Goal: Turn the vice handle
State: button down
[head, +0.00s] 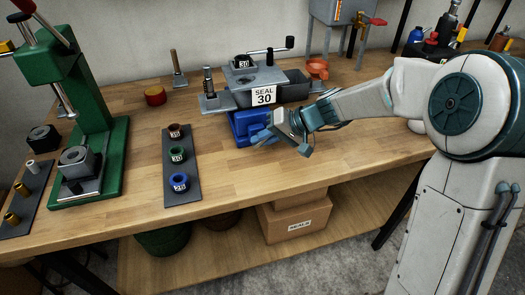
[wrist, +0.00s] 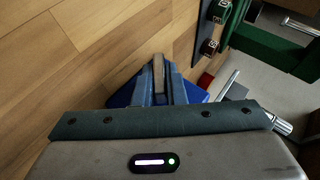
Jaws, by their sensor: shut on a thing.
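A dark strip (head: 181,150) with several rings lies to the left. A green press (head: 78,110) stands farther left. The front right bench top is clear.

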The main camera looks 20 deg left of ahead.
jog(key=y+b, duration=0.1)
jog(key=b, duration=0.2)
jog(key=f+g+y+b, duration=0.1)
jog(key=y+b, duration=0.1)
jog(key=b, duration=0.1)
jog(key=shift+w+d+m, duration=0.1)
jog(key=shift+d+m, duration=0.05)
jog(key=shift+m, duration=0.25)
jog(key=m+g+y+b, duration=0.1)
jog(key=y+b, duration=0.2)
jog(key=shift+r, duration=0.15)
jog(key=shift+r+b, duration=0.1)
jog(key=shift+b, duration=0.3)
jog(key=c, duration=1.5)
grip_release()
jog(key=d, duration=0.4)
jog(key=w+d, duration=0.1)
jog(key=d, duration=0.4)
jog(key=w+d+r+p, duration=0.1)
jog(key=d, duration=0.3)
jog(key=shift+d+r, duration=0.1)
jog(key=shift+d, duration=0.2)
